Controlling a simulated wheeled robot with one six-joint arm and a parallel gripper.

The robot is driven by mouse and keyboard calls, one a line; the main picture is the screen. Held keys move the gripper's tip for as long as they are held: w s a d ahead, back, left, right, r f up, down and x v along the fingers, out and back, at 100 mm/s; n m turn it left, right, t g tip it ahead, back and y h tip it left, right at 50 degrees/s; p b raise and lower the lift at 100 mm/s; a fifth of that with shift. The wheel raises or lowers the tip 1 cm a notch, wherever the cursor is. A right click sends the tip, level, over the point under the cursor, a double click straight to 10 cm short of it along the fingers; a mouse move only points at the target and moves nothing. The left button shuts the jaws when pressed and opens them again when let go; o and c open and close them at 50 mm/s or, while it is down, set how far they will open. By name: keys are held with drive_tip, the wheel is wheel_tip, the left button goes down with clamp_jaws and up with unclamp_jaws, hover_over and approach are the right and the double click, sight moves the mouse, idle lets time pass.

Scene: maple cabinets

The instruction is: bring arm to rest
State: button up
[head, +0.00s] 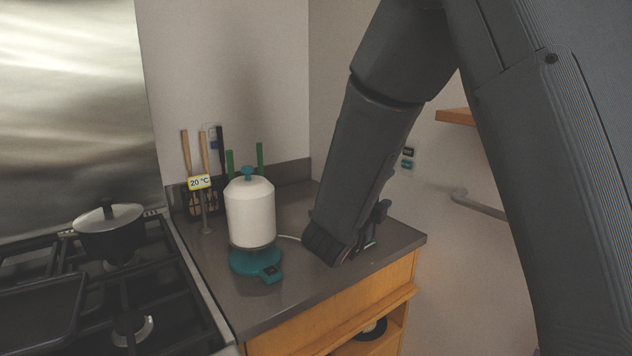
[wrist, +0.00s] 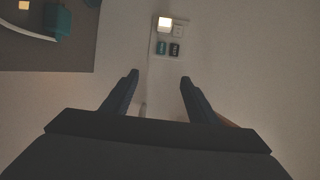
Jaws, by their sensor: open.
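My gripper (wrist: 158,79) is open in the wrist view, with its two dark fingers apart and nothing between them. Beyond the fingertips is the pale wall. In the head view my arm comes down from the top right, and its lower end is in front of the counter's right part. The gripper's fingers are mostly hidden behind the arm there, and I cannot tell how far they are from the counter.
A white kettle (head: 250,212) on a teal base (head: 248,262) stands on the grey counter (head: 300,283), left of my arm. Utensils stand behind it. A lidded pot (head: 110,232) sits on the stove. A switch plate (wrist: 169,37) is on the wall. A rail (head: 478,205) is at right.

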drive_tip(key=s+a+f+n+g+y, duration=0.3)
drive_tip(key=s+f+n+g+y, duration=0.55)
drive_tip(key=f+n, duration=0.65)
drive_tip(key=s+d+f+n+g, duration=0.1)
drive_tip(key=s+d+n+g, duration=0.2)
drive_tip(key=s, duration=0.7)
drive_tip(key=s+d+f+n+g+y, duration=0.1)
drive_tip(key=s+d+f+n+g, duration=0.1)
drive_tip(key=s+n, duration=0.5)
drive_tip(key=s+d+g, duration=0.1)
drive_tip(key=s, duration=0.2)
drive_tip(key=shift+s, duration=0.25)
drive_tip(key=shift+y, duration=0.25)
